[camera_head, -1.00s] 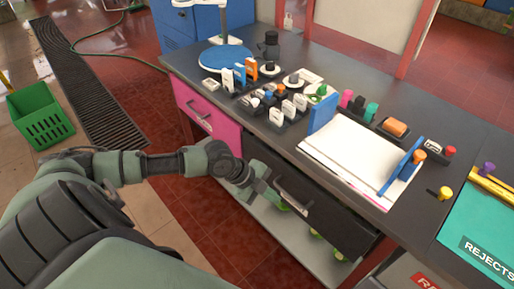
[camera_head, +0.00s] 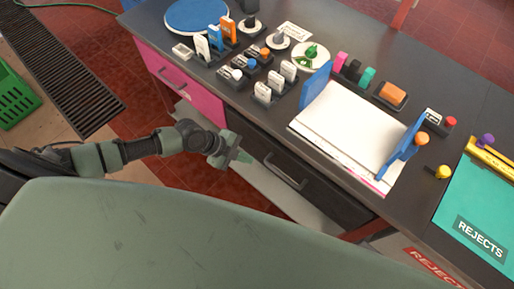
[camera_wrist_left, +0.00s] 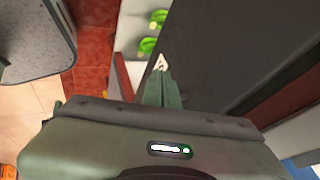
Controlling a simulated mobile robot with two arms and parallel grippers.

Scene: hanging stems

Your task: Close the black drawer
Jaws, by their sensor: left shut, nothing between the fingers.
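The black drawer (camera_head: 310,188) is below the worktop in the head view, to the right of the pink drawer. Its front looks close to flush with the cabinet; I cannot tell whether a small gap is left. Its bar handle (camera_head: 286,175) is in the middle of the front. My left gripper (camera_head: 250,157) is shut and empty, just left of the handle and close to the drawer front; contact cannot be told. In the left wrist view the closed fingers (camera_wrist_left: 163,88) point along the dark drawer front (camera_wrist_left: 215,50). My right gripper is out of view.
The pink drawer (camera_head: 185,84) looks shut. The worktop (camera_head: 260,130) above carries a blue disc, several small parts and a paper stack between blue holders. A pale lower shelf (camera_head: 285,205) runs below the drawers. A green crate (camera_head: 15,100) stands at the far left.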

